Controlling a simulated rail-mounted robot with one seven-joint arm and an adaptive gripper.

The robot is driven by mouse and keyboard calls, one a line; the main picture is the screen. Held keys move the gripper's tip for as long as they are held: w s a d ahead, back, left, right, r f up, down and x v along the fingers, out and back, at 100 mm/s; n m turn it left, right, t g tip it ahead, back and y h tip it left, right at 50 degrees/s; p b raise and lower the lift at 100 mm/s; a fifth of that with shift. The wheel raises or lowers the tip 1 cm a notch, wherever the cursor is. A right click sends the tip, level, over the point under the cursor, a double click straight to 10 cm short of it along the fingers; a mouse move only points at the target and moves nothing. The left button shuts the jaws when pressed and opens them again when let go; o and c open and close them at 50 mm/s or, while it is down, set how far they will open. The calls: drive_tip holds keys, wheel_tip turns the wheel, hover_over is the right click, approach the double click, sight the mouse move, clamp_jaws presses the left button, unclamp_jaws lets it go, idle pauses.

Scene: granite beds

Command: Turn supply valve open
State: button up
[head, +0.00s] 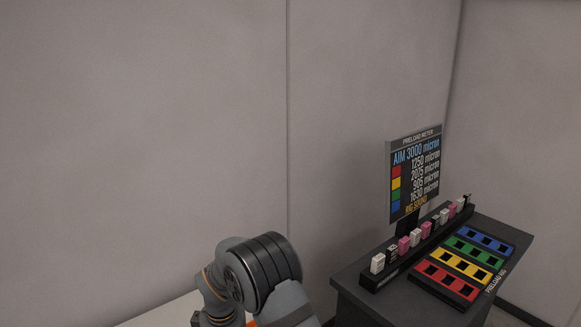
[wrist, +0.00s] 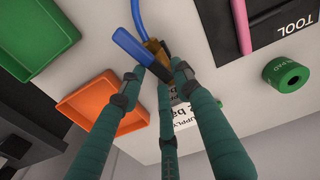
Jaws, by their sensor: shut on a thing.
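The supply valve shows in the wrist view as a brass body (wrist: 155,48) with a blue lever (wrist: 130,45) slanting up to the left. A blue hose (wrist: 137,14) runs up from the brass body. My gripper (wrist: 160,78) has teal fingers that close around the lower end of the lever, by the brass body. The fingertips hide part of the valve. A white label (wrist: 183,117) with partly covered lettering lies behind the fingers. In the head view neither the valve nor my fingers can be seen.
Wrist view: an orange tray (wrist: 100,104), a green tray (wrist: 38,32), a green cylinder (wrist: 286,74), a pink rod (wrist: 242,25) and a black tool panel (wrist: 285,22) surround the valve. Head view: a preload meter (head: 414,175) stands behind a rig of coloured strips (head: 452,274).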

drive_tip(key=shift+s+d+f+m+g+b, duration=0.15)
drive_tip(key=shift+s+d+f+m+b, duration=0.1)
drive_tip(key=shift+s+f+m, duration=0.25)
drive_tip(key=shift+s+d+f+m+g+b, duration=0.15)
drive_tip(key=shift+s+d+f+m, duration=0.05)
drive_tip(key=shift+s+f+m, duration=0.25)
clamp_jaws()
drive_tip(key=o, duration=0.7)
unclamp_jaws()
drive_tip(key=shift+s+r+m, duration=0.1)
drive_tip(key=shift+r+m, duration=0.15)
drive_tip(key=shift+m, duration=0.2)
drive_tip(key=shift+r, duration=0.15)
wheel_tip(320, 180, up, 6)
drive_tip(key=p, duration=0.5)
drive_tip(key=shift+a, duration=0.15)
drive_tip(key=shift+r, duration=0.25)
drive_tip(key=shift+w+f, duration=0.1)
drive_tip(key=shift+w, duration=0.2)
wheel_tip(320, 180, up, 12)
